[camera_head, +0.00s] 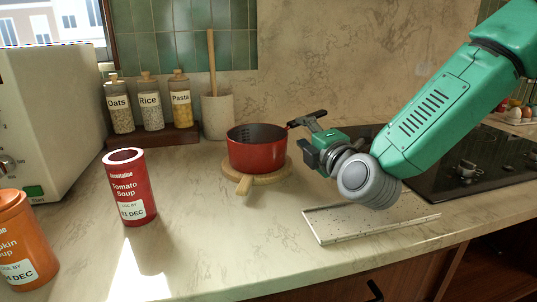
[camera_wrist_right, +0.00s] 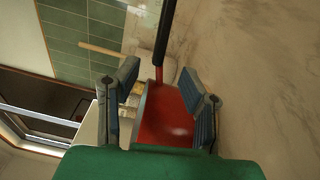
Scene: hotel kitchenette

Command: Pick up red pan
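The red pan (camera_head: 257,152) sits upright on a round wooden board (camera_head: 244,184) on the counter. Its black handle (camera_head: 306,118) points to the right, toward my right arm. My right gripper (camera_head: 309,141) is at the right side of the pan, close to the handle. In the right wrist view, the two fingers of my right gripper (camera_wrist_right: 161,80) are apart, with the red pan (camera_wrist_right: 165,118) and the black handle (camera_wrist_right: 164,35) showing in the gap between them. I cannot tell whether a finger touches the handle. My left gripper is not in view.
A red tomato soup can (camera_head: 131,187) and an orange can (camera_head: 22,240) stand at left. Labelled jars (camera_head: 150,102) and a utensil crock (camera_head: 216,115) stand behind. A speckled board (camera_head: 350,222) lies under my right arm. A black cooktop (camera_head: 470,165) is at right.

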